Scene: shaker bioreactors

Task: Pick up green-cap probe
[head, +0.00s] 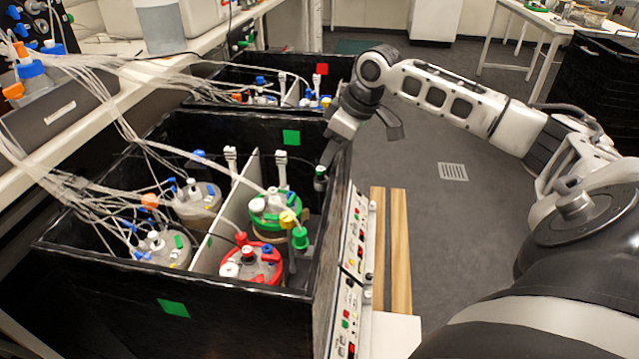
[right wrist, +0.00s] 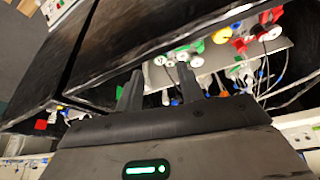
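A small dark probe with a green band or cap (head: 320,178) stands upright near the right inner wall of the black shaker box, in the head view. My right gripper (head: 331,152) is just above and beside it, at the box's rim, pointing down. In the right wrist view the fingers of this gripper (right wrist: 160,72) are apart, with no object clearly held between them. A green patch (right wrist: 120,92) shows beside the left finger there; I cannot tell whether it is the probe. My left gripper is out of view.
The black box (head: 130,272) holds a green-topped reactor (head: 268,205), a red-topped reactor (head: 262,270) and clear-topped vessels (head: 197,205) with many tubes. A green connector (head: 300,238) stands near the right wall. A second box lies behind.

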